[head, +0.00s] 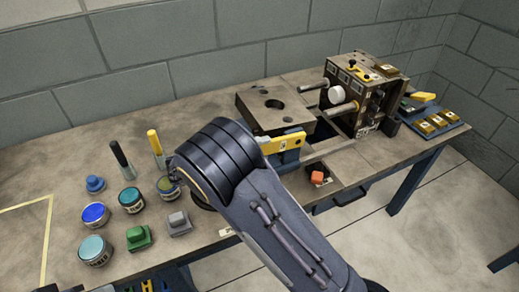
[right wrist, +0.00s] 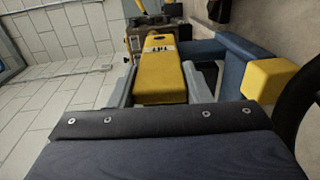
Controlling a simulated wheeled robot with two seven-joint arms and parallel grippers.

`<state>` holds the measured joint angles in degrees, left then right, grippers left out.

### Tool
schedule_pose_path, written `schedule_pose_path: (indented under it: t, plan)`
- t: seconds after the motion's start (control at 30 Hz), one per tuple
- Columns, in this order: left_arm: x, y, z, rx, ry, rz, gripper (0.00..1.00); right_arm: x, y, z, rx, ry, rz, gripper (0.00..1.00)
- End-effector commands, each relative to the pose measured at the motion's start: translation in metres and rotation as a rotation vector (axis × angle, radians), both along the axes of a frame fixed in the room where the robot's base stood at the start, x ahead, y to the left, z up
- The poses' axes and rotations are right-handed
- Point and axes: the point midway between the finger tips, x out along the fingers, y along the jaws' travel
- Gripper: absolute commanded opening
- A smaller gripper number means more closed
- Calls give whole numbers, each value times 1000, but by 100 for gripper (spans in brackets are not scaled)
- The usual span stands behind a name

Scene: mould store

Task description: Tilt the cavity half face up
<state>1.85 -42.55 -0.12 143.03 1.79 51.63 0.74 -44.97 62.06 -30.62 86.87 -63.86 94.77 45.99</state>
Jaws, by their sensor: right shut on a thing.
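The cavity half (head: 272,106) is a dark brown block with a round hole in its upper face. It looks about level, that face upward, beside the other mould half (head: 368,92), which stands upright with guide pins pointing toward it. A yellow handle (head: 284,143) sits at the near side of the cavity half. My right gripper (right wrist: 160,88) is shut on the yellow handle, one grey finger on each side, as the right wrist view shows. In the head view my right forearm covers the bench in front and most of the gripper. My left gripper is not in view.
Paint tins (head: 95,250), stamps (head: 138,238) and two upright handled tools (head: 121,158) stand on the bench's left. A red-orange button (head: 316,178) is near the front edge. A blue tray (head: 436,124) with brass-coloured blocks lies at the right end.

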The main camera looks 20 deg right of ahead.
Motion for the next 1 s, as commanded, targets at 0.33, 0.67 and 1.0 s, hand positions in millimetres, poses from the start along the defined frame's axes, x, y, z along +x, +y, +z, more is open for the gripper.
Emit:
schedule_pose_path:
  t: [0.33, 0.67, 1.0]
  plan:
    - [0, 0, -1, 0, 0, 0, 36, 0, 0, -1, -13, 0, 0, 3]
    - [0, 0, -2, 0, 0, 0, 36, 0, 0, -1, -12, 0, 0, 65]
    - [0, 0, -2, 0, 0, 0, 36, 0, 13, 0, -14, -2, 3, 65]
